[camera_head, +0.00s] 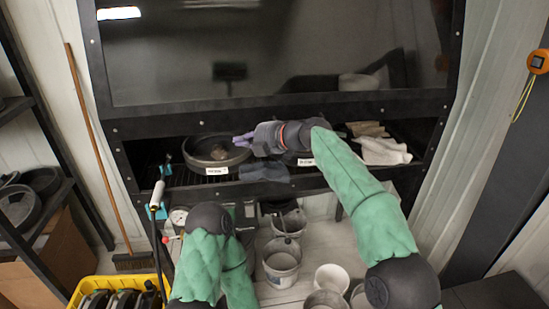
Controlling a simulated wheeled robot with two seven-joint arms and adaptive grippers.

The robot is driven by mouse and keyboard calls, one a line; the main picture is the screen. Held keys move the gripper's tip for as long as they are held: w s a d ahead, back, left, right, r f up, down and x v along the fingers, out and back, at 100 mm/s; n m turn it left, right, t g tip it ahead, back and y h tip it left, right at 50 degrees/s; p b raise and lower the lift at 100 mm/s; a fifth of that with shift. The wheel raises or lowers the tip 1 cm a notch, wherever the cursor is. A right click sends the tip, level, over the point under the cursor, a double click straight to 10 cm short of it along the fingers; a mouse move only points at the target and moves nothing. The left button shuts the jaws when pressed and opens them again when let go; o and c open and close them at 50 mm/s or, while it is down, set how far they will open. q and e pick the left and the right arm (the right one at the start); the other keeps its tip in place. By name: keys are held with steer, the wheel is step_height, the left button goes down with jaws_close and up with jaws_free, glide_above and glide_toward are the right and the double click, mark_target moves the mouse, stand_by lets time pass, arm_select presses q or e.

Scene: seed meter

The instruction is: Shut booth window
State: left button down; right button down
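The booth window (275,55) is a large dark glass pane in a black frame, and its lower frame bar (280,112) sits above an open gap across the booth front. My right gripper (241,140), with purple fingertips, is at this gap, just below the bar and over a round black pan. I see nothing clearly held in it, and its finger spacing is too small to judge. I cannot tell whether it touches the bar. My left arm comes up from the bottom, bent; its gripper does not show.
Inside the gap are a labelled black pan (212,166) and pale cloths (383,150). A white-handled wand (157,194) stands at the booth's left front. Buckets (281,262) stand below. A yellow crate (92,286), a broom (98,150) and a shelf are at left.

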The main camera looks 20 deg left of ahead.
arm_select(q)
steer(key=shift+s+d+f+b, duration=0.15)
steer(key=shift+f+b, duration=0.1)
steer(key=shift+f, duration=0.2)
steer(key=shift+s+d+f+b, duration=0.15)
steer(key=shift+f+b, duration=0.1)
steer(key=shift+f, duration=0.15)
arm_select(e)
steer(key=s+d, duration=0.3)
steer(key=d, duration=0.7)
steer(key=shift+s+d, duration=0.15)
